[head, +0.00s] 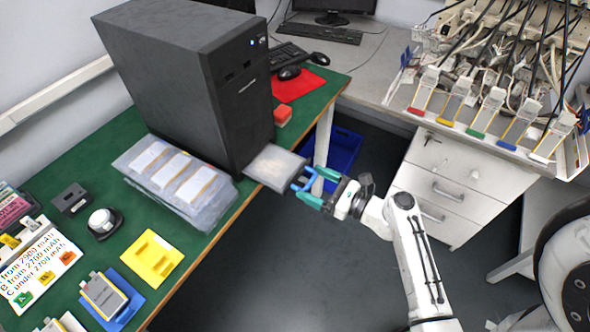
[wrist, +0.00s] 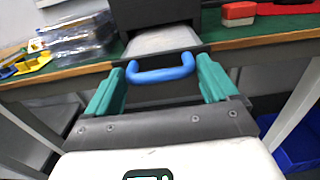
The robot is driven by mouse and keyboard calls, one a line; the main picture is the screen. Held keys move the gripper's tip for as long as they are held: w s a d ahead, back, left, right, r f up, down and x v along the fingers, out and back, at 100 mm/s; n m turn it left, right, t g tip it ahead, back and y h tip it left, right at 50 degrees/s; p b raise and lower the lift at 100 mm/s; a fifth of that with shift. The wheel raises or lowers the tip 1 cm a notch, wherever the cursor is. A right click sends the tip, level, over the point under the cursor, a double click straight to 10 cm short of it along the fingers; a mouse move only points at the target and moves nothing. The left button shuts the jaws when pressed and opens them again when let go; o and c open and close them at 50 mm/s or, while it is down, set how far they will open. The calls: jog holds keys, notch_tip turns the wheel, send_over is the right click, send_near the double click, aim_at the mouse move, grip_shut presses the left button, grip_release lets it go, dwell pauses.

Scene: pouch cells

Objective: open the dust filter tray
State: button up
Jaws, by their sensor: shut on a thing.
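The dust filter tray (head: 274,166) is a flat pale grey tray. It sticks out from the bottom front of the black computer tower (head: 185,75) and reaches past the bench edge. In the wrist view the tray (wrist: 160,40) runs straight back under the tower (wrist: 155,10). A blue curved handle (wrist: 160,75) is on its front end. My gripper (head: 306,184) is at this handle, with its teal fingers at the two ends of the handle, and is shut on it. The part of the tray inside the tower is hidden.
Bagged pouch cells (head: 180,180) lie on the green bench left of the tower. A red block (head: 283,115) sits right of the tray. A blue bin (head: 338,150) is on the floor beyond the table leg. Open floor lies in front of the bench.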

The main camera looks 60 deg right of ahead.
jog(key=shift+s+d, duration=0.15)
jog(key=shift+s, duration=0.7)
jog(key=shift+s+d, duration=0.1)
jog(key=shift+s, duration=0.75)
jog(key=o, duration=1.2)
jog(key=s+b, duration=0.1)
jog(key=s, duration=0.9)
jog(key=shift+s+d, duration=0.15)
jog(key=shift+s, duration=0.25)
